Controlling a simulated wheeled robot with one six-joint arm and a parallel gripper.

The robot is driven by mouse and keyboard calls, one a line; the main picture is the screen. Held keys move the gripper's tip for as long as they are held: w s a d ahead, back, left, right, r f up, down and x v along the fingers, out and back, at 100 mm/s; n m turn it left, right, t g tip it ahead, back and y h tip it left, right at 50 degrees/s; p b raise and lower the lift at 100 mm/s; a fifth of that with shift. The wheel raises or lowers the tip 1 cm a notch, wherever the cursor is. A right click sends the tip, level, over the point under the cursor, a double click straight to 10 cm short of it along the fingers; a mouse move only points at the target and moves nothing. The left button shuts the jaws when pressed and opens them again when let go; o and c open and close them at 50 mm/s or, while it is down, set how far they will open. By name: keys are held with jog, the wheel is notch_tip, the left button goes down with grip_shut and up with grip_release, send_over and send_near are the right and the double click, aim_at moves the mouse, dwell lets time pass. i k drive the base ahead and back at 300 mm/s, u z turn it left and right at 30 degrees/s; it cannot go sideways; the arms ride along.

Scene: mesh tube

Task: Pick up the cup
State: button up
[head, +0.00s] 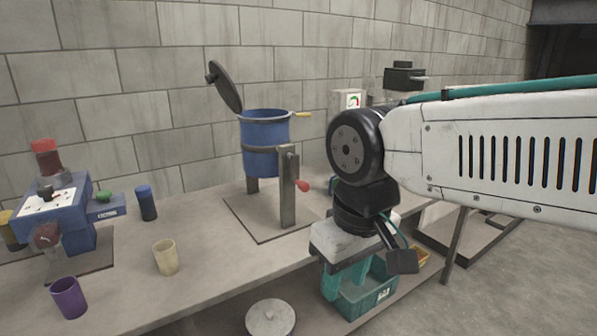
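Several cups are on the workbench in the head view, so I cannot tell which one the task names. A beige cup (166,257) stands upright near the bench's middle. A purple cup (69,298) stands at the front left. My gripper (355,284) is right of all the cups, pointing down near the bench's front edge. Its teal fingers look apart, with no cup between them.
A blue machine (70,215) with a red top stands at the left. A blue pot (266,143) with a raised lid and a red-knobbed lever stands behind the beige cup. A teal bin (368,300) and a round grey lid (270,318) are lower down. Bare bench surrounds the beige cup.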

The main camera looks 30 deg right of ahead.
aim_at(66, 292)
jog(key=u, duration=2.9)
jog(key=i, duration=2.15)
jog(key=z, duration=3)
jog(key=i, duration=0.3)
jog(key=u, duration=0.05)
